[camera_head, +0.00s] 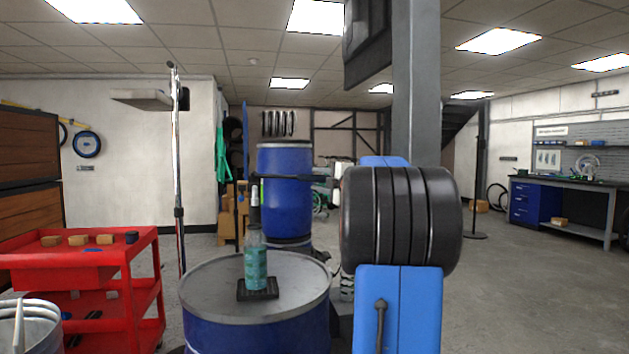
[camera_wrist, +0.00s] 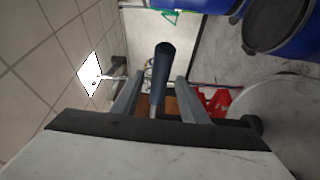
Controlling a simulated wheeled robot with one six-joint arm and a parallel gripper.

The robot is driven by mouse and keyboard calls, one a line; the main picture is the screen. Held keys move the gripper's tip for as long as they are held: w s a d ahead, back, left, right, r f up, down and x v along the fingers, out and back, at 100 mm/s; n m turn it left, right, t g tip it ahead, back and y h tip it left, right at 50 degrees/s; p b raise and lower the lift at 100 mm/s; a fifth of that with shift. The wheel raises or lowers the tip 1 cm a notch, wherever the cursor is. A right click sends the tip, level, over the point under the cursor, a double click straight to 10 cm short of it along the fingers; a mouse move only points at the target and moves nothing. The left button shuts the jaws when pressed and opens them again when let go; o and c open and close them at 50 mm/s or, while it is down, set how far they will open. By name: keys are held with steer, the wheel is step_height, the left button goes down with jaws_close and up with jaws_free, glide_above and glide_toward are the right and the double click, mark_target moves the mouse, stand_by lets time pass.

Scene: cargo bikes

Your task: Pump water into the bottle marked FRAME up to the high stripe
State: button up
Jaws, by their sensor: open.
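A teal-green bottle (camera_head: 256,262) stands upright on a black pad (camera_head: 258,289) on top of the near blue drum (camera_head: 215,279). Its marking, stripes and water level are too small to read. A dark upright part that looks like the pump's spout (camera_head: 254,195) shows right above or behind it. A dark bar, apparently the pump handle (camera_head: 290,178), runs sideways to the right. In the wrist view a dark blue-grey cylinder (camera_wrist: 162,66), likely the handle's grip, lies between the fingers. My gripper (camera_wrist: 154,90) is open, with gaps beside the cylinder; contact is not visible.
A second blue drum (camera_head: 284,200) stands behind. A red cart (camera_head: 130,255) with small blocks is at the left, near a tall chrome pole (camera_head: 177,150). A workbench (camera_head: 565,190) is far right. Floor is free at the right.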

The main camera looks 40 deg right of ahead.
steer(key=shift+w+d, duration=0.2)
steer(key=shift+w, duration=1.05)
steer(key=shift+c, duration=0.2)
jaws_close()
steer(key=shift+r+n+g, duration=0.3)
steer(key=shift+r+n, duration=0.6)
steer(key=shift+r, duration=0.8)
steer(key=shift+o, duration=0.2)
jaws_free()
steer(key=shift+s, duration=0.1)
steer(key=s+a, duration=0.2)
steer(key=s, duration=1.5)
steer(key=shift+a+r, duration=0.3)
steer(key=shift+a, duration=0.1)
